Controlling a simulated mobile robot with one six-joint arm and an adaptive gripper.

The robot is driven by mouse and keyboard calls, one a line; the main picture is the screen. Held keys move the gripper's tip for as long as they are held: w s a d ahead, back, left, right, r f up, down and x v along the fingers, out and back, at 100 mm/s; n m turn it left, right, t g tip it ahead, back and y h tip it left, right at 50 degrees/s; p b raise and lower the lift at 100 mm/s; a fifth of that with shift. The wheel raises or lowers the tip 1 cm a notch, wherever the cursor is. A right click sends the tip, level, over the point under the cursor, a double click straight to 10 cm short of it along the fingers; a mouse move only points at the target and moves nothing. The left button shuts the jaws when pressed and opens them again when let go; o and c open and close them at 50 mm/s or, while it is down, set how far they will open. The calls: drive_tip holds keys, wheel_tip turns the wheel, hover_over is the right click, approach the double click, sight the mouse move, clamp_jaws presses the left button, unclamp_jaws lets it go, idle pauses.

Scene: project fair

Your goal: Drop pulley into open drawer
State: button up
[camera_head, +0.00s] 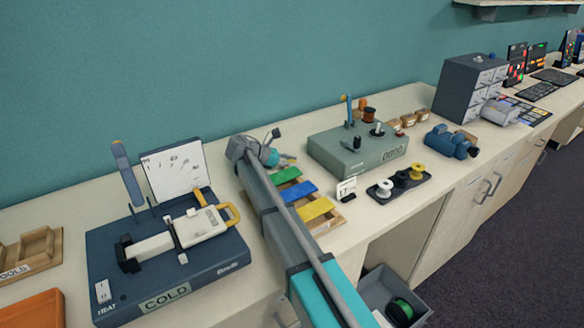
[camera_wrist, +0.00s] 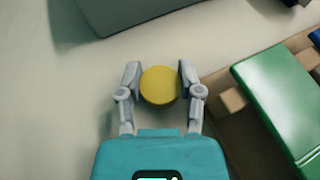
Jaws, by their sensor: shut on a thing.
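My gripper (camera_wrist: 160,72) is shut on a yellow disc (camera_wrist: 160,86) that may be the pulley; its two fingers touch opposite sides of it. In the head view my gripper (camera_head: 275,137) is at the back of the bench, between the blue machine and the grey-green box. There the arm and gripper mostly hide the disc. The open drawer (camera_head: 415,289) is below the bench front at the bottom of the head view. It holds a green reel (camera_head: 400,310) and something white, partly cut off by the frame.
Coloured blocks (camera_head: 291,191) lie in a wooden rack right of my arm. The grey-green box (camera_head: 357,151), a black tray with spools (camera_head: 398,184) and a blue motor (camera_head: 451,143) stand further right. A blue machine (camera_head: 170,250) stands left. The wrist view shows bare bench left of my gripper.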

drive_tip(key=shift+f, duration=0.15)
drive_tip(key=shift+f, duration=0.1)
drive_tip(key=o, duration=0.5)
drive_tip(key=shift+c, duration=0.2)
drive_tip(key=shift+a+r+p, duration=0.35)
drive_tip(key=shift+a+r, duration=0.05)
drive_tip(key=shift+r, duration=0.05)
drive_tip(key=p+v, duration=0.2)
drive_tip(key=v, duration=0.4)
drive_tip(key=shift+s, duration=0.1)
drive_tip(key=shift+a, duration=0.35)
drive_tip(key=shift+d, duration=0.1)
